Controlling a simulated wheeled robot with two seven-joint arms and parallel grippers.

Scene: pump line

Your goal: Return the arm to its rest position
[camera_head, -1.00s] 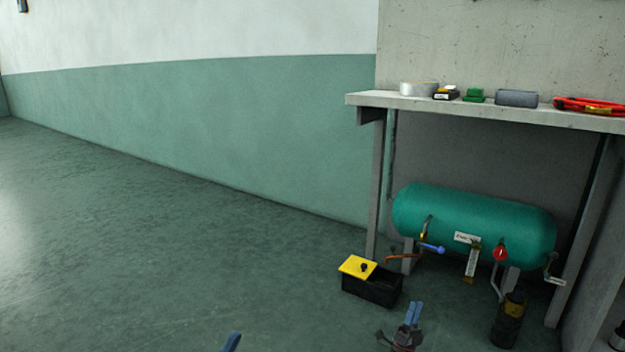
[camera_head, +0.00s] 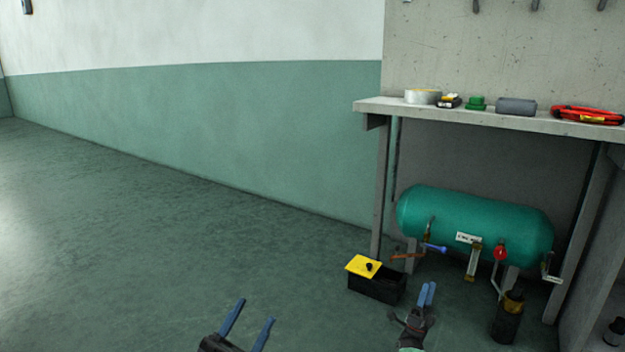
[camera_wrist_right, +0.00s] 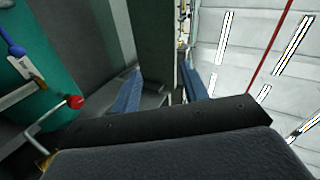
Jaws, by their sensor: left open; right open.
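My left gripper (camera_head: 247,317) is at the bottom of the head view, its two blue fingers spread and nothing between them, over bare floor. My right gripper (camera_head: 427,292) is to its right, in front of the teal tank (camera_head: 475,222) and right of the black box. Its blue fingers look close together from the head. In the right wrist view, the right gripper (camera_wrist_right: 160,85) shows its fingers apart and empty. That view also shows the teal tank (camera_wrist_right: 45,125) and a red knob (camera_wrist_right: 75,102) at the left.
A black box (camera_head: 378,288) with a yellow lid (camera_head: 363,266) stands on the floor near the right gripper. A dark cylinder (camera_head: 508,322) stands right of it. A shelf (camera_head: 470,116) with tape and tools is above the tank. The floor (camera_head: 130,240) at the left is open.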

